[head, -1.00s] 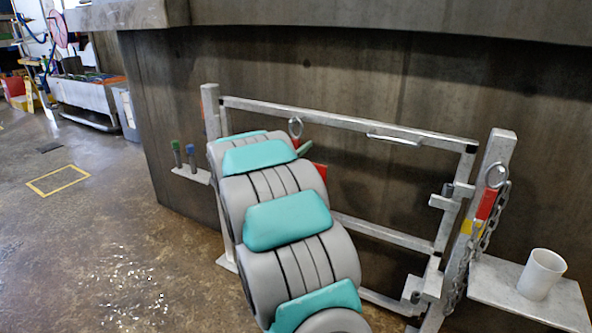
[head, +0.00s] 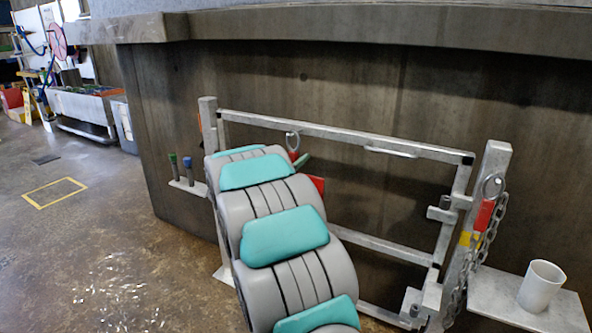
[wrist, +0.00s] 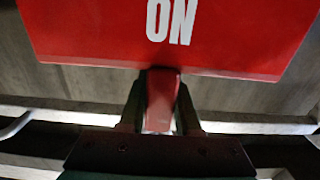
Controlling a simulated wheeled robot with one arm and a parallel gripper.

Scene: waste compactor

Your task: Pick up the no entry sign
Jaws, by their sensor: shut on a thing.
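The no entry sign (wrist: 100,40) is a red panel across the top of the wrist view, with white letters that read "ON" from this side; the rest of it is cut off. My gripper (wrist: 160,88) is shut on a narrow red piece (wrist: 162,98) at the middle of the sign's lower edge. In the head view a small red patch (head: 318,184) that looks like the sign shows beside my arm, in front of the metal gate (head: 340,136). My arm hides the gripper and most of the sign there.
At right, a post (head: 489,163) carries a chain (head: 484,245), and a shelf (head: 490,297) holds a white cup (head: 541,286). A concrete wall (head: 420,110) stands behind. The floor at left is open.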

